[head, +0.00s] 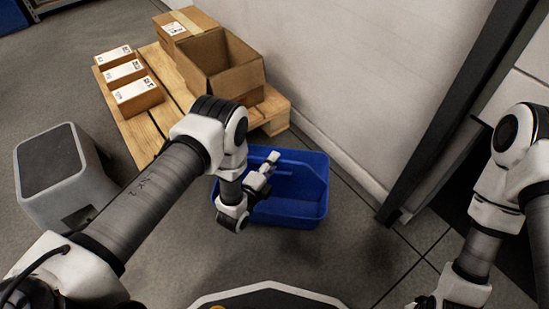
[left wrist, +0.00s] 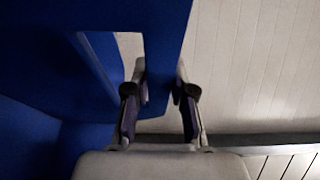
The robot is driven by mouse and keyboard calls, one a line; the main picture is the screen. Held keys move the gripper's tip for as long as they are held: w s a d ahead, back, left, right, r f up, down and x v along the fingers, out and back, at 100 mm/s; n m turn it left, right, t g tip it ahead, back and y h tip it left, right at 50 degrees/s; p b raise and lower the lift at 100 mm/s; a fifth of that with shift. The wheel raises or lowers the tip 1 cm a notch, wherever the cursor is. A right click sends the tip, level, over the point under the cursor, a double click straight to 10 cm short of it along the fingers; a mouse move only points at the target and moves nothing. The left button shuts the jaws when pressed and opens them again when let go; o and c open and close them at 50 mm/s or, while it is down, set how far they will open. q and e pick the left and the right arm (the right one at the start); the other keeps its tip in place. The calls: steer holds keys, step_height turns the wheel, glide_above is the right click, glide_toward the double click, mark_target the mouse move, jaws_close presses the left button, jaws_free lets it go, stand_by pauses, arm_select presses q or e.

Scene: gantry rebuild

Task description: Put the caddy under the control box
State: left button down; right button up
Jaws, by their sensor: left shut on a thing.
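The caddy, which I take to be the blue open bin (head: 292,211), stands on the floor by the wall, past the pallet's near end. My left gripper (head: 272,160) reaches over it, and my wrist hides its left part. In the left wrist view, the two fingertips of my left gripper (left wrist: 160,88) are on either side of a strip of the blue caddy (left wrist: 150,30), beside an opening in it. The gripper is shut on this strip. I see nothing that I can name as the control box. My right arm is at the right, its gripper out of view.
A wooden pallet (head: 163,72) bears an open carton (head: 222,73), a closed carton (head: 183,25) and several small boxes (head: 137,95). A grey block-like stool (head: 60,165) stands left. A dark post (head: 452,105) rises right of the caddy. Floor in front of the caddy is clear.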

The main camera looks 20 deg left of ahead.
arm_select(q)
steer(key=shift+r, duration=0.2)
steer(key=shift+s+f, duration=0.1)
steer(key=shift+f, duration=0.05)
steer(key=c, duration=1)
jaws_free()
steer(key=shift+s, duration=0.1)
steer(key=p+v, duration=1)
steer(key=v, duration=0.1)
steer(key=shift+s+a, duration=0.15)
steer(key=shift+s, duration=0.2)
